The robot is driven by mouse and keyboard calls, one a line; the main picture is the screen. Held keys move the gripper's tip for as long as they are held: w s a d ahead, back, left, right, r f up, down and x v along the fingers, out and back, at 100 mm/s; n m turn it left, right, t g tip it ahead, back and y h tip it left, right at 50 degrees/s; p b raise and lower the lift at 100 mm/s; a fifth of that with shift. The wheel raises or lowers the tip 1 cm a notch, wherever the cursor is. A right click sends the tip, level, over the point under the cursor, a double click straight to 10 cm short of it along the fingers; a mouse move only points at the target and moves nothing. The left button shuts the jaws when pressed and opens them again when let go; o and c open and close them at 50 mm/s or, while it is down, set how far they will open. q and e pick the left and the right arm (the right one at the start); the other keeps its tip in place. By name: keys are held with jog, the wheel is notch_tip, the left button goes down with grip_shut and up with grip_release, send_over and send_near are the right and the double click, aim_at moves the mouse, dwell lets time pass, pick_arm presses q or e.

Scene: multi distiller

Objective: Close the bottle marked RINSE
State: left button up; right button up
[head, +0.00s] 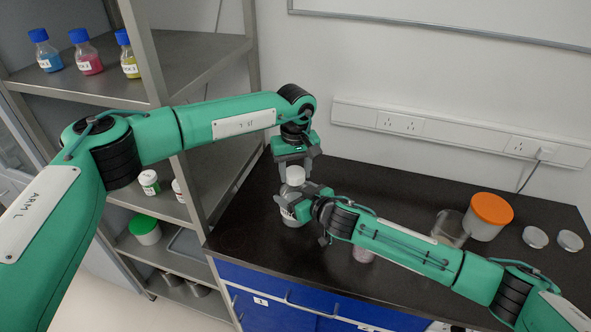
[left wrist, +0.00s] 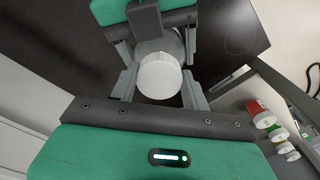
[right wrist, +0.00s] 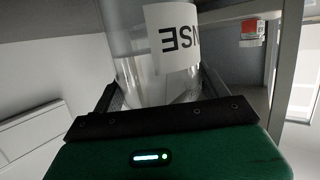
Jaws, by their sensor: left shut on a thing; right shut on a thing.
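The clear bottle marked RINSE (head: 288,214) stands on the black bench. Its label, partly cut off and upside down, shows in the right wrist view (right wrist: 178,40). My right gripper (head: 306,207) is shut around the bottle's body from the right. My left gripper (head: 295,164) points down from above and is shut on a white cap (head: 295,175). The cap also shows between the fingers in the left wrist view (left wrist: 160,78). It is over the bottle's mouth; whether it is seated on the neck is hidden.
A small pinkish container (head: 363,254) is partly behind my right arm. A metal shelf (head: 190,60) with several bottles stands at the left.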

pick_arm(q)
jog(key=m, duration=0.5)
jog(key=shift+a, duration=0.1)
jog(key=m, duration=0.5)
jog(key=shift+a+m, duration=0.1)
jog(key=shift+m, duration=0.3)
jog(key=o, duration=0.9)
jog(key=shift+c, duration=0.2)
jog(key=shift+o, duration=0.4)
jog(key=shift+r, duration=0.1)
